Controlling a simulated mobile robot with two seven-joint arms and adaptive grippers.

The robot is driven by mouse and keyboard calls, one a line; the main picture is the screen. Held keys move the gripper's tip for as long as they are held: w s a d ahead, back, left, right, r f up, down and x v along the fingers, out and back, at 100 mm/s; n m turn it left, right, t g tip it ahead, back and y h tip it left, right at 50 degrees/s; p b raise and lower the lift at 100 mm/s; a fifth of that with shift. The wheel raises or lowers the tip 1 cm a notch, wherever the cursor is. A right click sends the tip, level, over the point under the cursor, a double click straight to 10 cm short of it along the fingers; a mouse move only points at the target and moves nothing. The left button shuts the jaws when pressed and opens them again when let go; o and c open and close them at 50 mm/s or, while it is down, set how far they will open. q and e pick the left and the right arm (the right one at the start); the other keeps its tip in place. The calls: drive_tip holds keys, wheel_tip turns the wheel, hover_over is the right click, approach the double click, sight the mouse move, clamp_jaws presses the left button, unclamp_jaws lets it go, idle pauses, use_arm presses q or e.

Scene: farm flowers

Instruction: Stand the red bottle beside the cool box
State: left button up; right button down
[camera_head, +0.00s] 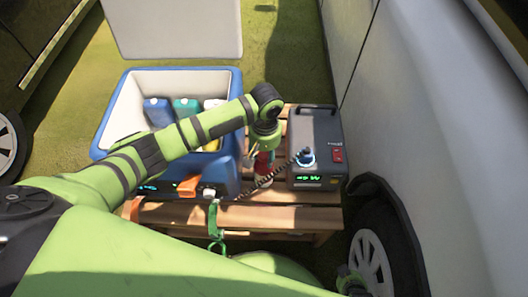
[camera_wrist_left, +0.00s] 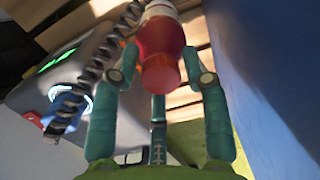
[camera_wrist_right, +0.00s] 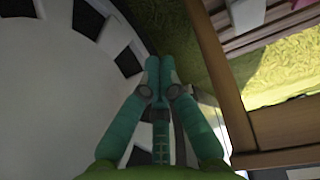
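The red bottle (camera_head: 264,162) is upright at the bench, in the gap between the blue and white cool box (camera_head: 233,172) and a grey power unit. My left gripper (camera_head: 262,150) reaches down over it. In the left wrist view the bottle (camera_wrist_left: 162,58) lies between the two fingers (camera_wrist_left: 160,62), which appear to press on both sides. I cannot tell whether its base touches the slats. The cool box is open and holds several coloured bottles. My right gripper (camera_wrist_right: 160,68) is shut and empty, low near a vehicle wheel.
The grey power unit (camera_head: 315,135) with a coiled cable stands at the right of the wooden bench (camera_head: 285,217). An orange-handled tool (camera_head: 188,186) and a green strap (camera_head: 213,218) are at the front edge. A white vehicle (camera_head: 440,130) closes off the right side.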

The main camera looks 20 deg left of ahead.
drive_tip(key=shift+s+f, duration=0.15)
drive_tip(key=shift+s, duration=0.2)
use_arm(q)
drive_tip(key=shift+r, duration=0.4)
wheel_tip(320, 180, up, 5)
drive_tip(key=shift+w+f+p, duration=0.1)
drive_tip(key=shift+w+p, duration=0.05)
drive_tip(key=shift+p, duration=0.55)
wheel_tip(320, 180, up, 7)
drive_tip(key=p, duration=0.1)
drive_tip(key=shift+f, duration=0.15)
use_arm(e)
drive_tip(key=s+g, duration=0.1)
drive_tip(key=s, duration=0.5)
drive_tip(key=shift+s+d+g, duration=0.2)
drive_tip(key=shift+s+g, duration=0.15)
drive_tip(key=shift+g, duration=0.05)
use_arm(q)
drive_tip(key=shift+w, duration=0.1)
use_arm(e)
drive_tip(key=shift+w, duration=0.1)
drive_tip(key=shift+w, duration=0.35)
